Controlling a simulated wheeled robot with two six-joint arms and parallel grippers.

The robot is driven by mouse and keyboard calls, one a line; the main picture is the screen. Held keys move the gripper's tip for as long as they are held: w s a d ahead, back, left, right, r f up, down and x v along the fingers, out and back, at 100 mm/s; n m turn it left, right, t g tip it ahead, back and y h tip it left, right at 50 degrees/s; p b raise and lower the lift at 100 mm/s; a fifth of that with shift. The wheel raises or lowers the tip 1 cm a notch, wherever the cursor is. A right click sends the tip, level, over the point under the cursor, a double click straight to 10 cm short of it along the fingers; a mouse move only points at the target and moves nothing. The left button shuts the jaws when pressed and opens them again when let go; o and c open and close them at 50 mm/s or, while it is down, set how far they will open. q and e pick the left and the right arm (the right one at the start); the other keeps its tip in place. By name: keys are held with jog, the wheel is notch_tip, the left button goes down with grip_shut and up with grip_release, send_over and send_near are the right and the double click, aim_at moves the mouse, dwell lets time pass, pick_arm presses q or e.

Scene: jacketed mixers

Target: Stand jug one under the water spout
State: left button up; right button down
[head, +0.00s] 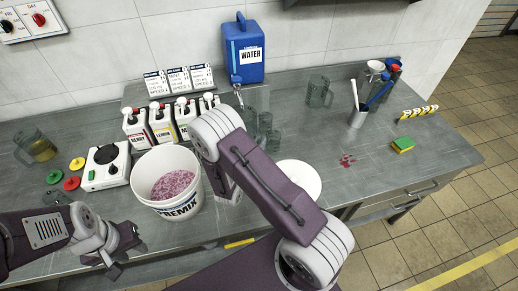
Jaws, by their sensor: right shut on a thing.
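The blue water container (243,55) with a WATER label stands at the back, its spout (236,80) facing forward. Clear grey jug-like vessels (265,122) stand in front of it, partly behind my right arm; I cannot tell which is jug one. A clear jug (319,92) stands empty to the right. Another jug (39,147) with yellowish liquid stands at the far left. My right gripper is hidden behind its own arm, so what it holds does not show. My left gripper (121,254) looks open and empty at the front edge, below the PREMIX bucket.
The PREMIX bucket (166,180) holds pink bits. Beside it are a white scale-like device (106,165) and several bottles (162,122).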

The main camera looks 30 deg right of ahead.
jog(key=shift+f, duration=1.75)
jog(key=shift+s+f, duration=0.1)
jog(key=shift+f, duration=0.1)
jog(key=c, duration=1.4)
grip_release()
jog(key=shift+c, duration=0.2)
jog(key=shift+r, duration=0.15)
